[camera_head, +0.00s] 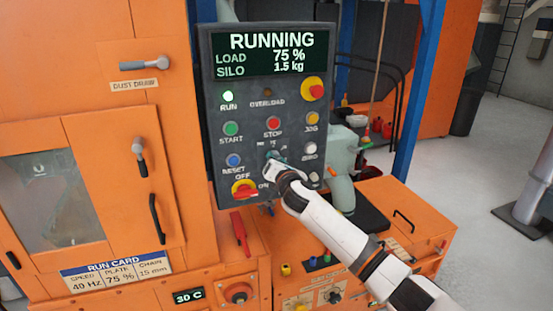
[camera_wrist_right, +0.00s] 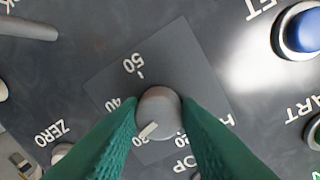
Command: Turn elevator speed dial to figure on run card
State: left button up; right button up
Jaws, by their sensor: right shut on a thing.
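The control panel (camera_head: 207,130) stands upright in the head view, and its screen (camera_head: 272,53) reads RUNNING, LOAD 75 %, SILO 1.5 kg. My right gripper (camera_head: 274,160) is at the lower middle of the panel. In the right wrist view its green fingers (camera_wrist_right: 160,122) are shut on the grey speed dial (camera_wrist_right: 159,106). The dial's pale mark points towards a partly hidden figure that looks like 30; 40 and 50 show beside it. The run card (camera_head: 116,272) on the orange cabinet reads SPEED 40 Hz, PLATE 75 %, CHAIN 15 mm. My left gripper is out of view.
Close around the dial are the stop button (camera_head: 273,123), the blue reset button (camera_head: 234,160), the zero button (camera_head: 310,149) and the red-and-yellow off switch (camera_head: 244,189). A red-and-yellow emergency button (camera_head: 313,89) is at upper right. Open floor (camera_head: 470,165) lies to the right.

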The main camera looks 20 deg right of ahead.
jog(key=shift+m+p, duration=1)
jog(key=shift+m, duration=3)
jog(key=o, duration=1)
jog(key=s, duration=0.4)
jog(key=s+b, duration=0.1)
jog(key=s, duration=0.7)
jog(key=shift+r+b, duration=0.3)
jog(key=shift+r, duration=0.05)
